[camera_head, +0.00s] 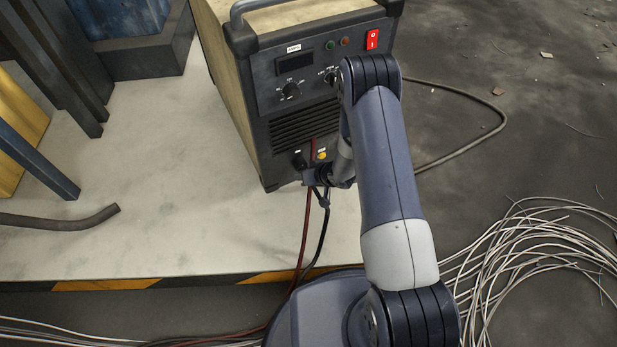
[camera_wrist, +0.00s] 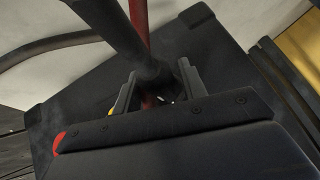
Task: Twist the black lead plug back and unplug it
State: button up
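The black lead plug (camera_wrist: 154,76) shows in the wrist view with its thick black lead (camera_wrist: 108,25) running to the upper left. My gripper (camera_wrist: 156,72) has one finger on each side of the plug; the fingers are apart. I cannot tell whether they press on it. In the head view my gripper (camera_head: 316,178) is at the lower front of the welding machine (camera_head: 300,92), and the plug is mostly hidden behind it. The black lead (camera_head: 322,235) hangs down below my gripper, beside a red lead (camera_head: 304,238).
A yellow socket (camera_head: 322,155) is right beside my gripper. The machine stands on a pale platform (camera_head: 180,235) with a striped edge. A bundle of loose wires (camera_head: 510,250) lies at the right. Metal beams (camera_head: 60,70) stand at the left.

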jog(key=shift+r+y+p, duration=0.1)
jog(key=shift+y+p, duration=0.3)
jog(key=shift+p, duration=0.4)
jog(key=shift+m+y+p, duration=0.4)
jog(key=shift+p, duration=0.05)
jog(key=shift+d+m+g+y, duration=0.15)
jog(key=shift+m+g+y, duration=0.2)
jog(key=shift+y, duration=0.35)
jog(key=shift+f+m+g+y+b, duration=0.25)
jog(key=shift+f+m+y+b, duration=0.1)
jog(key=shift+y+b, duration=0.55)
jog(key=shift+r+m+y+b, duration=0.1)
jog(key=shift+m+y+b, duration=0.4)
jog(key=shift+y+b, duration=0.6)
jog(key=shift+r, duration=0.1)
jog(key=shift+c, duration=0.3)
